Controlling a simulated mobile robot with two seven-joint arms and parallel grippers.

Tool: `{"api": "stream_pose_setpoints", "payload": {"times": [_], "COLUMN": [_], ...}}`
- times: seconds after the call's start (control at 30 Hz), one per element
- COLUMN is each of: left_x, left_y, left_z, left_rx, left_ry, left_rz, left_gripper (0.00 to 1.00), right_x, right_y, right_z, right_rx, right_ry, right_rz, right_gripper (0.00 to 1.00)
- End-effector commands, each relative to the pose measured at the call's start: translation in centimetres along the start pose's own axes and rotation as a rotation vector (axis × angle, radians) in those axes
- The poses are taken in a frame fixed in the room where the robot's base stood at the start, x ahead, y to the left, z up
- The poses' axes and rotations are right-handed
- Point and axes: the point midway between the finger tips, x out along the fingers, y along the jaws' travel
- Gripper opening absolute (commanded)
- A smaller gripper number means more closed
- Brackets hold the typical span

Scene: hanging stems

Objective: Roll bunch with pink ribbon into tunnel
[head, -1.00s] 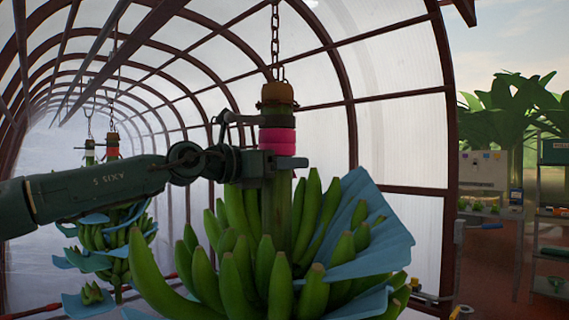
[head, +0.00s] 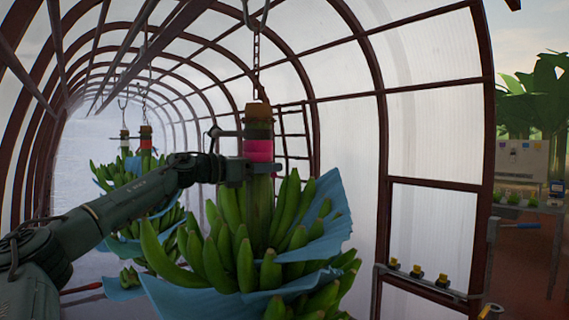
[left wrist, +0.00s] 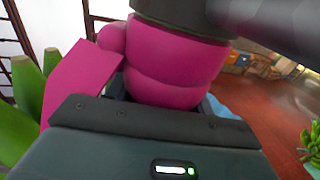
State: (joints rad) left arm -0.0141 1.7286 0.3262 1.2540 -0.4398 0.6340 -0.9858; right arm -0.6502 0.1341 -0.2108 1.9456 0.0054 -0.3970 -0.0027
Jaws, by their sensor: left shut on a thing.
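The banana bunch with the pink ribbon (head: 259,151) hangs upright from a chain in the middle of the head view, with blue sheets among its green fingers (head: 245,258). The ribbon is wound around the stem below a dark band, and it fills the middle of the left wrist view (left wrist: 172,62). My left gripper (head: 246,168) is shut on the stem at the ribbon's lower edge. The tunnel (head: 340,100) is a row of brown arches with pale translucent walls, around and behind the bunch. My right gripper is not in view.
Two more bunches, one with a red band (head: 146,140) and one with a white band (head: 125,145), hang deeper in the tunnel at left. A rail with yellow-and-black fittings (head: 418,272) runs along the right wall. A bench (head: 530,205) stands outside at right.

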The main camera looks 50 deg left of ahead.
Motion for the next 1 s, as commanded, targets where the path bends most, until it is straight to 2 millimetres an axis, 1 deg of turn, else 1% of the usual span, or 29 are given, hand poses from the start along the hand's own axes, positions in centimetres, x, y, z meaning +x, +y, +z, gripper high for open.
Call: {"api": "stream_pose_setpoints", "payload": {"times": [0.03, 0.2, 0.4, 0.6, 0.93, 0.97, 1.0], "left_x": [0.0, -0.4, -0.7, -0.8, -0.9, -0.9, -0.9], "left_y": [0.6, 2.8, 4.3, 4.9, 5.0, 5.0, 5.0], "left_z": [-0.4, -0.6, -0.5, -0.4, -0.3, -0.3, -0.3], "left_rx": [-0.015, -0.017, -0.017, -0.016, -0.011, -0.011, -0.011], "left_ry": [0.011, 0.012, 0.01, 0.007, 0.006, 0.006, 0.006], "left_rz": [-0.008, -0.014, -0.017, -0.016, -0.013, -0.012, -0.012], "left_gripper": [0.12, 0.12, 0.12, 0.12, 0.12, 0.55, 0.58], "right_x": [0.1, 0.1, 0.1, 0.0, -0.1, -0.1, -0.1], "right_y": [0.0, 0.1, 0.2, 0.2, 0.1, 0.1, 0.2], "right_z": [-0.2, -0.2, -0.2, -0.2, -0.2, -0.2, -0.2], "right_rx": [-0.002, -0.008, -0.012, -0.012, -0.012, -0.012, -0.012], "right_ry": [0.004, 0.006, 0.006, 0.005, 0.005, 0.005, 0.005], "right_rz": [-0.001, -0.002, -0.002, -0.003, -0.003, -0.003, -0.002], "right_gripper": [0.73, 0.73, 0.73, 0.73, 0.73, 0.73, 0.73]}}
